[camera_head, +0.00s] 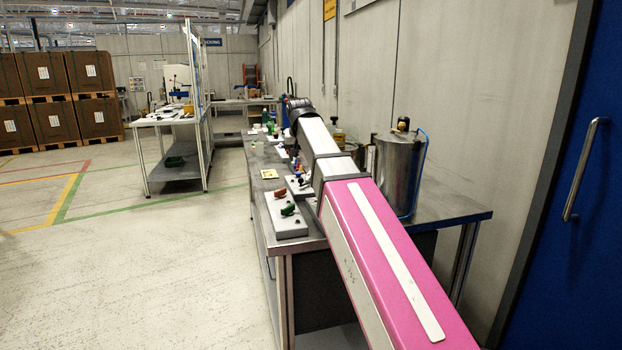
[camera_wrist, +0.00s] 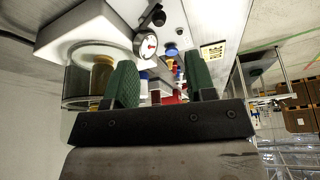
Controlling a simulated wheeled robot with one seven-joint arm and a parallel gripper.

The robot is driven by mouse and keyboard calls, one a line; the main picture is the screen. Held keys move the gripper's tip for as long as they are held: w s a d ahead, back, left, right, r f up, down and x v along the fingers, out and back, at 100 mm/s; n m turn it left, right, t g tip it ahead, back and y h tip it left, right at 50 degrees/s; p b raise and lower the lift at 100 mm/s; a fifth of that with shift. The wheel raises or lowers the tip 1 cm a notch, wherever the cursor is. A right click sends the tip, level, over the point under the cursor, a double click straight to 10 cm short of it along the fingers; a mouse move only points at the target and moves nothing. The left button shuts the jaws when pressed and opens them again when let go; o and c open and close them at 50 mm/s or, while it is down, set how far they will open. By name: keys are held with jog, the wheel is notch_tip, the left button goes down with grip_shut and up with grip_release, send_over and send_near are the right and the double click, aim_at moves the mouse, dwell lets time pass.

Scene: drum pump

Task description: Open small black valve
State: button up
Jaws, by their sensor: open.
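In the wrist view my gripper (camera_wrist: 160,62) is open, its two green fingers well apart with no object clearly held between them. A small black knob or valve (camera_wrist: 157,17) shows near the top, by a white-faced round gauge (camera_wrist: 145,43) with a red mark. I cannot tell for sure that this is the small black valve. A blue knob (camera_wrist: 171,50) and several coloured parts lie beyond or between the fingers. In the head view my pink and white arm reaches along the workbench (camera_head: 452,207), and my gripper's fingers are hidden at its far end.
A glass-like jar with a white top (camera_wrist: 92,82) stands beside the left finger. In the head view, a steel drum (camera_head: 398,175) stands right of my arm. A board (camera_head: 287,228) with red and green handles is at the bench's near left. The floor (camera_head: 150,270) left is clear.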

aim_at(301, 179)
jog(key=x, duration=1)
jog(key=shift+w+f, duration=0.15)
jog(key=shift+f, duration=0.2)
jog(key=c, duration=0.9)
